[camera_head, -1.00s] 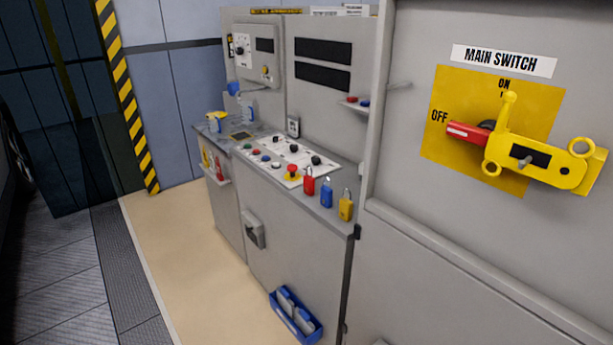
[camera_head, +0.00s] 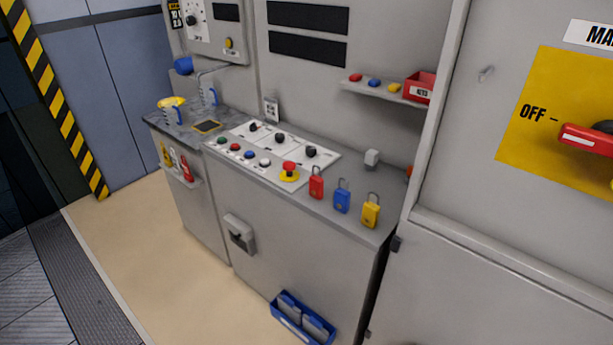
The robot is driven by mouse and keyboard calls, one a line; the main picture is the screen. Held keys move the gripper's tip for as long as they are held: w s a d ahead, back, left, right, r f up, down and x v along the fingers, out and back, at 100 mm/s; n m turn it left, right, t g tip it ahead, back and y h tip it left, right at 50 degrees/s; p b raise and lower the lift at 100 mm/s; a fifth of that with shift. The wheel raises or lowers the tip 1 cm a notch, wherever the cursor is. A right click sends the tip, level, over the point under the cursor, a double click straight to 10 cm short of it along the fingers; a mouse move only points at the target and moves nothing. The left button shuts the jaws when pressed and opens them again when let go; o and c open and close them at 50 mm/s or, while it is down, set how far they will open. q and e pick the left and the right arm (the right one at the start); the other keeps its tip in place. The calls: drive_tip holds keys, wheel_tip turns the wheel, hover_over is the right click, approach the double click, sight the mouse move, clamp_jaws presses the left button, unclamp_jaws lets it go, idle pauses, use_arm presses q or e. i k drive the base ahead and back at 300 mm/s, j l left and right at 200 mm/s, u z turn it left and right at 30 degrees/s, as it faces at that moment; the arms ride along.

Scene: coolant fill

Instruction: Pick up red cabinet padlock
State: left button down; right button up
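The red padlock (camera_head: 316,187) stands upright on the grey cabinet top (camera_head: 290,197), near its front edge and beside the red mushroom button. A blue padlock (camera_head: 342,200) and a yellow padlock (camera_head: 370,215) stand in a row to its right. Neither of my grippers shows in the head view.
The control panel (camera_head: 262,150) with an emergency button (camera_head: 289,171) lies left of the padlocks. A shelf (camera_head: 385,92) with a red box (camera_head: 419,87) hangs above. A blue bin (camera_head: 303,318) is low on the front. The beige floor (camera_head: 150,240) before the cabinet is clear.

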sight(316, 183)
drive_tip(key=i+j+z, duration=0.1)
drive_tip(key=j, duration=0.25)
drive_tip(key=i+j, duration=0.3)
drive_tip(key=i+j+z, duration=0.15)
drive_tip(key=j, duration=0.2)
drive_tip(key=i, duration=0.05)
